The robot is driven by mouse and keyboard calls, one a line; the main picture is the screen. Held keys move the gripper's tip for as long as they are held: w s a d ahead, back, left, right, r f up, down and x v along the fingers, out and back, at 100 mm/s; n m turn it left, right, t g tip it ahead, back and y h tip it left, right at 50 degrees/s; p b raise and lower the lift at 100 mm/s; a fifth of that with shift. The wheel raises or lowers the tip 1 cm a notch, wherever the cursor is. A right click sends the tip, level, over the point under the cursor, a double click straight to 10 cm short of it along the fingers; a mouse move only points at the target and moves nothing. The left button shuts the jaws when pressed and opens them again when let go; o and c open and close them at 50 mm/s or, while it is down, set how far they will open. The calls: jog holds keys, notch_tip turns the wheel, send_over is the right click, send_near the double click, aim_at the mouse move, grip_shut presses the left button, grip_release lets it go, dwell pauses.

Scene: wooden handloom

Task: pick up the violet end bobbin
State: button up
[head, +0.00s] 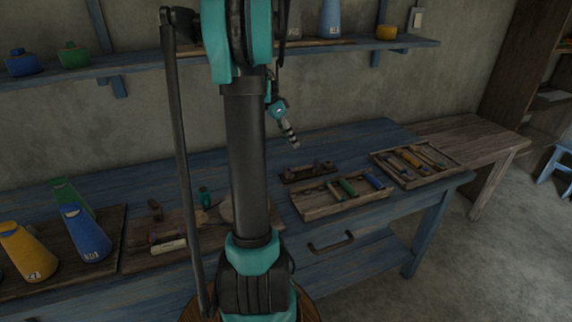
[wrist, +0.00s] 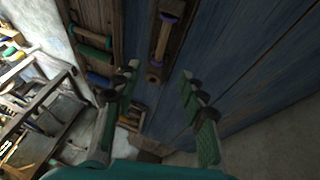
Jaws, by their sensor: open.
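A bobbin with violet ends (wrist: 168,17) lies along a small wooden holder (wrist: 150,101), ahead of my fingers in the wrist view. In the head view the holder (head: 308,171) stands on the blue table behind a shallow tray; violet is too dim to tell there. My gripper (wrist: 160,72) is open, with nothing between its fingers; the near part of the holder shows between the fingertips. In the head view my gripper (head: 292,138) hangs above the table, apart from the holder and up to its left.
The shallow tray (head: 307,213) holds green and blue bobbins close by the holder. Another tray (head: 432,184) with several bobbins lies to the right. Yarn cones (head: 86,235) stand at the left. A blue shelf (head: 150,66) runs along the wall above the table.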

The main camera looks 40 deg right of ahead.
send_over(302, 168)
jog(key=w, duration=0.3)
notch_tip(302, 168, down, 6)
jog(key=shift+s+r, duration=0.1)
jog(key=shift+s, duration=0.05)
jog(key=shift+x, duration=2.75)
jog(key=shift+s+d+r, duration=0.1)
jog(key=shift+d, duration=0.05)
jog(key=c, duration=0.9)
